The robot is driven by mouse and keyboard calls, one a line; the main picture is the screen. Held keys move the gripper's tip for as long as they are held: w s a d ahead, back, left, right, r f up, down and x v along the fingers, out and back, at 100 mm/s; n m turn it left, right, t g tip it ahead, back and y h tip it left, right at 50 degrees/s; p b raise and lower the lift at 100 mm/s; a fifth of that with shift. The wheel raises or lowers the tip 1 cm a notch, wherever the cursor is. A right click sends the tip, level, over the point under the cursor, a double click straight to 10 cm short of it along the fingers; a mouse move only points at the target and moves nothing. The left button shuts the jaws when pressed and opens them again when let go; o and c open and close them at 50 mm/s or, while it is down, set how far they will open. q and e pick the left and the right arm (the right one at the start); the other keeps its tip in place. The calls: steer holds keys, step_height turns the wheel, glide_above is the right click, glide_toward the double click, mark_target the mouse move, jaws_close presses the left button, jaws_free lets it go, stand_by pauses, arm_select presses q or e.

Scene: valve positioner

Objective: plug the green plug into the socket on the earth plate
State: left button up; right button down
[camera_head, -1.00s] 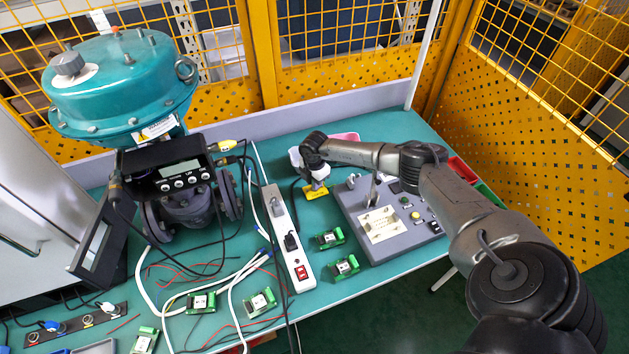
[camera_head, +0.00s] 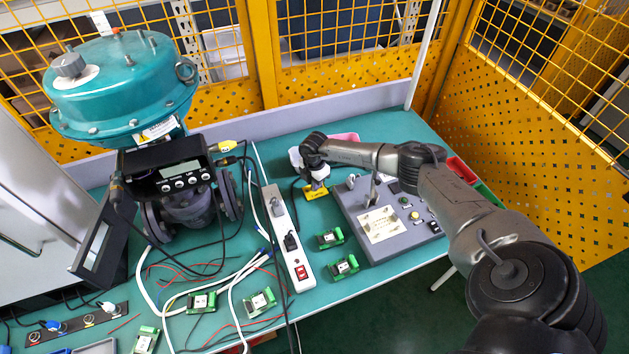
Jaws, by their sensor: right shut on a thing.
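My left gripper is not in view.
A grey control box (camera_head: 392,222) stands close to the right of the yellow plate. A white power strip (camera_head: 287,240) lies to its left. Green terminal modules (camera_head: 330,239) and loose cables lie in front. A teal valve actuator (camera_head: 122,85) stands at left.

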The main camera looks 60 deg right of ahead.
steer(key=shift+s+f, duration=0.1)
steer(key=shift+f, duration=0.1)
steer(key=c, duration=1.2)
jaws_free()
steer(key=o, duration=0.6)
steer(key=shift+r, duration=0.15)
steer(key=shift+r, duration=0.1)
step_height(320, 180, up, 3)
steer(key=p, duration=0.3)
steer(key=shift+r+p, duration=1.9)
steer(key=shift+p, duration=0.2)
